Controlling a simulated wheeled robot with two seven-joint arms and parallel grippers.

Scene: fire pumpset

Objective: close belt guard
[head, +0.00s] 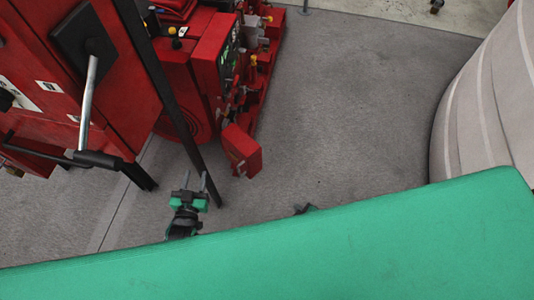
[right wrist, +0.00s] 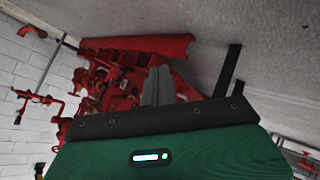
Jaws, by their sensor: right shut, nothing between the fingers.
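A small red box-shaped panel (head: 241,150) juts out at the near end of the red pumpset (head: 205,70) in the head view; it looks like the belt guard, swung out. In the right wrist view a long red panel (right wrist: 140,47) stands out above the red machinery (right wrist: 115,90); I cannot tell if it is the same part. My left gripper (head: 195,180) is open and empty, below and left of the small red panel, apart from it. My right gripper (right wrist: 158,85) is shut and empty, pointing toward the machinery. In the head view my green body hides most of the right arm.
A red cabinet (head: 50,75) with a grey lever handle (head: 88,105) stands at the left. A black post (head: 165,90) slants down between it and the pumpset. A large pale rounded body (head: 485,100) stands at the right. The grey floor (head: 350,100) between is clear.

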